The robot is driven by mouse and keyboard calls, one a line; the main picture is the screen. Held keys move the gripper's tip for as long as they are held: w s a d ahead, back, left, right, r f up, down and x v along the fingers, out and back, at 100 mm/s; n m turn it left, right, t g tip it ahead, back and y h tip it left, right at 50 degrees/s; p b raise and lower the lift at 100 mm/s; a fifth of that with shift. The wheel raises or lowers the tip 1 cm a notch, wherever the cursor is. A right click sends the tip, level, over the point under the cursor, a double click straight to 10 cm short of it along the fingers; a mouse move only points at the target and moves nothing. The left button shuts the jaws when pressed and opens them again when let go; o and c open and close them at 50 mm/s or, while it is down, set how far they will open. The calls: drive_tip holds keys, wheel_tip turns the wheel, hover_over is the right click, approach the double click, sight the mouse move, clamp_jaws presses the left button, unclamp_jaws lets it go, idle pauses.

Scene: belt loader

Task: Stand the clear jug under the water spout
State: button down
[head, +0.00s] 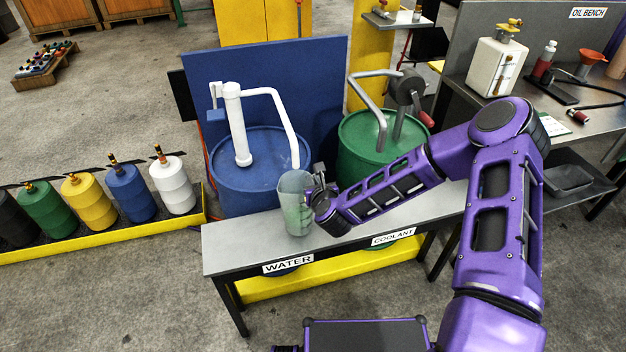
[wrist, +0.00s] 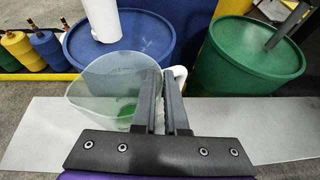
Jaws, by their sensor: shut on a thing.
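The clear jug (head: 294,210) is upright over the grey bench, behind the WATER label. Its base looks at or just above the bench top; I cannot tell which. In the wrist view the jug (wrist: 105,90) shows its open mouth and something green low inside. My gripper (head: 316,184) is at the jug's right side. In the wrist view my gripper (wrist: 162,78) is shut on the jug's pale handle, partly hidden by the fingers. The white water spout (head: 292,135) bends down from the blue drum's pump, its end close to the jug's rim.
The blue drum (head: 245,178) stands behind the bench (head: 240,243), and the green drum (head: 362,150) with a grey spout stands to its right. A COOLANT label (head: 393,237) marks the bench's right part. Several coloured containers stand in a yellow-edged tray (head: 120,239) at left.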

drive_tip(key=shift+f, duration=0.1)
drive_tip(key=c, duration=1.4)
unclamp_jaws()
drive_tip(key=o, duration=0.5)
drive_tip(key=shift+c, duration=0.2)
drive_tip(key=v, duration=1.2)
drive_tip(key=shift+r, duration=0.2)
drive_tip(key=shift+f, duration=0.1)
